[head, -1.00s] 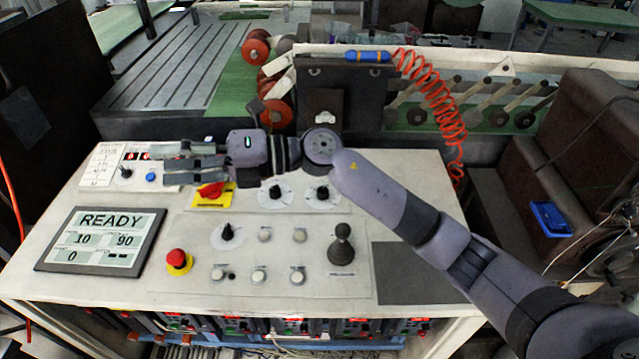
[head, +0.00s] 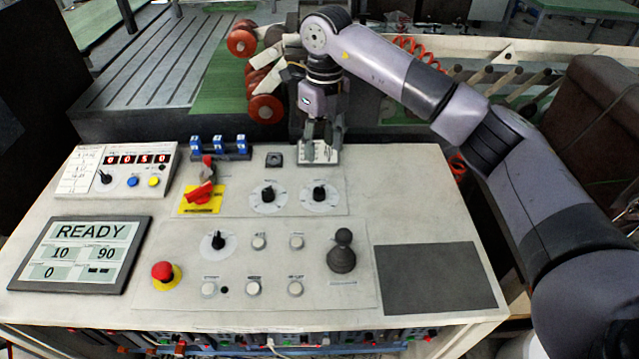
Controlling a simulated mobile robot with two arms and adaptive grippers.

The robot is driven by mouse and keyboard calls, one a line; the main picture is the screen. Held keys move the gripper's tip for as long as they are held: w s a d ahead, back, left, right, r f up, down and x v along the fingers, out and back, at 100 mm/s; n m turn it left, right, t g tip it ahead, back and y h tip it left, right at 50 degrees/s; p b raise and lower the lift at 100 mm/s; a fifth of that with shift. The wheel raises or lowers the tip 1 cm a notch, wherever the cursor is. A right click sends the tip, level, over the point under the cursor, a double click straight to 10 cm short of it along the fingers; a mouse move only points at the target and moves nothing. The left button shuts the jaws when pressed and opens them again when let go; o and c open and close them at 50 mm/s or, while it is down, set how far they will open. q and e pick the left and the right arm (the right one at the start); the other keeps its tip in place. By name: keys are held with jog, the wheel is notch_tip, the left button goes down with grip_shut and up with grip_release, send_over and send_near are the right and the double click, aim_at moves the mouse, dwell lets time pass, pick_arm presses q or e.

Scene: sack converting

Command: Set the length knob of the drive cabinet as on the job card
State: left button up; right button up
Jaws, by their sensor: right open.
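The drive cabinet's pale top panel (head: 460,310) carries three black dial knobs: a back middle one (head: 268,196), a back right one (head: 319,195) and a front one (head: 218,241). Their labels are too small to read, so I cannot tell which is the length knob. My right gripper (head: 322,150) points down at the back of the cabinet, open, behind the back right knob and apart from it. A small white card (head: 320,157) lies at its fingertips, partly hidden; its print is unreadable, and I cannot tell whether it is the job card. My left gripper is not in view.
A READY screen (head: 82,254) and a red-digit counter box (head: 127,168) stand at the left. A red switch (head: 201,193), a red stop button (head: 162,271) and a joystick (head: 341,250) rise from the panel. A dark mat (head: 434,278) lies clear at the right.

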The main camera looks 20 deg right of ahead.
aim_at(320, 191)
jog(key=f+p, duration=0.1)
jog(key=f, duration=0.3)
jog(key=f+p, duration=0.1)
jog(key=f, duration=0.2)
jog(key=f+p, duration=0.1)
jog(key=f, duration=0.3)
jog(key=shift+s+a+f, duration=0.1)
jog(key=shift+a+f, duration=0.15)
jog(key=shift+f, duration=0.7)
jog(key=shift+c, duration=0.4)
grip_shut()
